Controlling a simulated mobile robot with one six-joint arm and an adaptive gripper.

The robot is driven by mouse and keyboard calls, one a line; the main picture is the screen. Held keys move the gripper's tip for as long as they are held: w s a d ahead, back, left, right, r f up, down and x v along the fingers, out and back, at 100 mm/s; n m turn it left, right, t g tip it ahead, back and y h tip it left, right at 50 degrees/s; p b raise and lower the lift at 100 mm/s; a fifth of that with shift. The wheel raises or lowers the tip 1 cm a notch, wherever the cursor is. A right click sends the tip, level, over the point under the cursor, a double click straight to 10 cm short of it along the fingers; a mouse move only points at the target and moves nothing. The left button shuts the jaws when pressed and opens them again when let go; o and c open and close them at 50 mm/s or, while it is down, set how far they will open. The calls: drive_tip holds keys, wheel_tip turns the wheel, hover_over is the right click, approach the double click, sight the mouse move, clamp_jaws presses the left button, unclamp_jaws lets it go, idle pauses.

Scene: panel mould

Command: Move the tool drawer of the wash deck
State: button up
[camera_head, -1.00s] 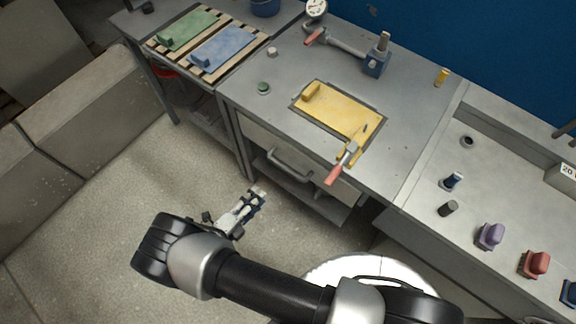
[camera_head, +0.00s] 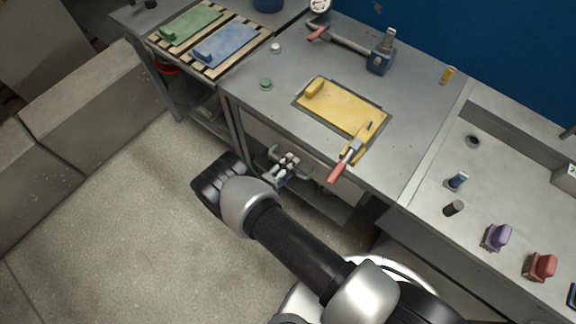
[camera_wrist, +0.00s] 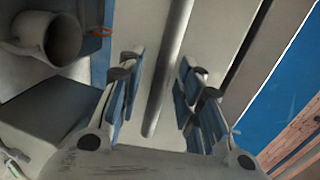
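The tool drawer (camera_head: 327,181) is the grey front under the middle deck (camera_head: 277,107), with a grey bar handle (camera_head: 272,152) across it. My gripper (camera_head: 284,168) is at the handle and hides its middle in the head view. In the wrist view my gripper (camera_wrist: 158,85) is open, with one finger on each side of the handle bar (camera_wrist: 170,70). Gaps show between the bar and both fingers. The drawer looks closed, though my gripper covers part of its front.
A yellow panel (camera_head: 340,107) lies on the deck, with a red-handled clamp (camera_head: 343,163) jutting past the front edge above the drawer. A lower shelf (camera_head: 318,205) is under the drawer. The floor to the left (camera_head: 110,210) is clear.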

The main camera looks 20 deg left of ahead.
drive_tip(key=shift+c, duration=0.4)
clamp_jaws()
idle(0.4)
